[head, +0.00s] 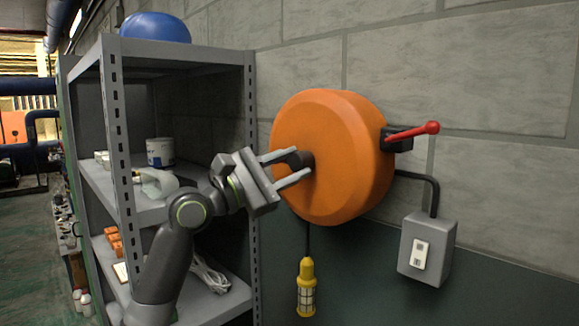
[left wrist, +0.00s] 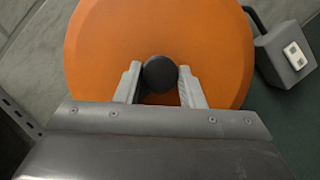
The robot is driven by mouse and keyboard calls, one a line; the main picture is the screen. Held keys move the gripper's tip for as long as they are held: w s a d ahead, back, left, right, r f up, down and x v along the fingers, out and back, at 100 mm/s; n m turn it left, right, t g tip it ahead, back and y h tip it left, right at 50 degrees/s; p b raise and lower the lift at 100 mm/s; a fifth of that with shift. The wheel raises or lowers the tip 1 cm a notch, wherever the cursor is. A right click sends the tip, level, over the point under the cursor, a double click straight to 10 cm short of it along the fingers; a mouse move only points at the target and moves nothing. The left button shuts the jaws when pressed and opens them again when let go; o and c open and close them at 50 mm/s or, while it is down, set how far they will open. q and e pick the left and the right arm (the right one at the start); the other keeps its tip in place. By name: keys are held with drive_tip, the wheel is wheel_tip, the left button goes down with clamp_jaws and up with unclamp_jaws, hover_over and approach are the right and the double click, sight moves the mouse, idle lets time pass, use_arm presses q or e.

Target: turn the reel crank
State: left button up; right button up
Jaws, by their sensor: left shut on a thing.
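The orange reel (head: 325,150) is mounted on the block wall, and its round face also fills much of the left wrist view (left wrist: 210,45). A dark round crank knob (head: 304,158) sticks out from the reel's face. It also shows in the left wrist view (left wrist: 159,74). My left gripper (head: 301,163) has one finger on each side of the knob and is shut on it. The crank arm behind the knob is not clearly visible. My right gripper is not in view.
A red-handled lever (head: 412,132) sticks out at the reel's right. A grey outlet box (head: 427,249) is on the wall below it. A yellow caged lamp (head: 306,288) hangs under the reel. A metal shelf (head: 185,57) with a blue helmet (head: 155,27) stands close at left.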

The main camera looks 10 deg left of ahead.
use_arm(q)
drive_tip(key=shift+m+g, duration=0.3)
drive_tip(key=shift+m, duration=0.3)
idle(0.3)
drive_tip(key=m+p, duration=0.1)
drive_tip(key=m, duration=0.1)
drive_tip(key=m+g+p, duration=0.1)
drive_tip(key=m, duration=0.1)
drive_tip(key=shift+w+a+r+g, duration=0.1)
drive_tip(key=shift+r+g, duration=0.05)
drive_tip(key=shift+g, duration=0.15)
drive_tip(key=m+p, duration=0.1)
drive_tip(key=m, duration=0.1)
drive_tip(key=m+g+p, duration=0.1)
drive_tip(key=m, duration=0.2)
drive_tip(key=shift+r+g+y, duration=0.2)
drive_tip(key=shift+g+y, duration=0.1)
drive_tip(key=shift+y, duration=0.1)
drive_tip(key=m+p, duration=0.1)
drive_tip(key=m, duration=0.1)
drive_tip(key=m+y+p, duration=0.1)
drive_tip(key=m, duration=0.1)
drive_tip(key=shift+r+g+y, duration=0.1)
drive_tip(key=shift+g+y, duration=0.2)
drive_tip(key=m+y+p, duration=0.1)
drive_tip(key=m, duration=0.2)
drive_tip(key=shift+y, duration=0.4)
drive_tip(key=shift+m, duration=0.3)
drive_tip(key=o, duration=1)
